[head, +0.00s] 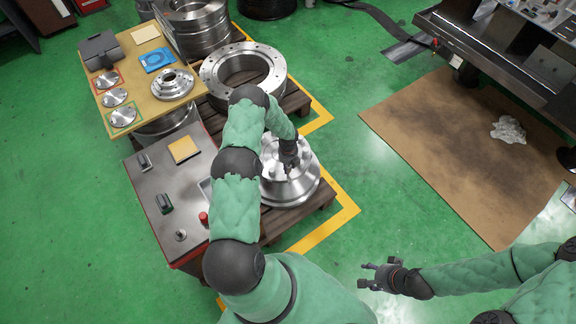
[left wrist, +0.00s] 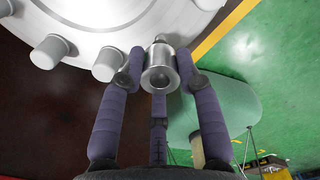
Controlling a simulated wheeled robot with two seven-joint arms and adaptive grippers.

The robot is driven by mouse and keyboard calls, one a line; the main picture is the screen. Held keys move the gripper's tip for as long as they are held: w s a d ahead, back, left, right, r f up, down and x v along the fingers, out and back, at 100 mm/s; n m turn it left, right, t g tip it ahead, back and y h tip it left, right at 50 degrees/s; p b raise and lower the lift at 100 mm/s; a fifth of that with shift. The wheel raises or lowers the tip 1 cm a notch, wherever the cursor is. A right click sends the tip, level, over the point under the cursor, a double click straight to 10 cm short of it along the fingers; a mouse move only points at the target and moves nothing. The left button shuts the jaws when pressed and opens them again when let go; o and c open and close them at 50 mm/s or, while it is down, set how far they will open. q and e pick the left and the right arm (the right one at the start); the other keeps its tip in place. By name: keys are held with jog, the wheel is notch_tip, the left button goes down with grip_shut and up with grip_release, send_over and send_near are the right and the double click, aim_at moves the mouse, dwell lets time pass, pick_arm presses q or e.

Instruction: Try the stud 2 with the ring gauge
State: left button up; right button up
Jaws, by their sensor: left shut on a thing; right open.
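The silver flanged fixture (head: 290,191) stands on a dark pallet. Its stubby studs (left wrist: 107,65) line the rim of the pale disc in the left wrist view. My left gripper (head: 289,164) is over the fixture's upper side. In the left wrist view its purple fingers (left wrist: 160,75) are shut on a small shiny cylinder (left wrist: 159,55), apparently the ring gauge, close to the rim. Whether it sits around a stud or beside one, I cannot tell. Stud numbers are not legible. My right gripper (head: 381,274) is open and empty over the green floor.
A tan board (head: 141,56) holds metal discs. A large ring (head: 232,82) lies behind.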

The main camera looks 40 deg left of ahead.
pick_arm(q)
jog(key=shift+f, duration=1.05)
dwell(0.6)
jog(key=o, duration=1.2)
jog(key=shift+r, duration=0.1)
notch_tip(320, 180, up, 12)
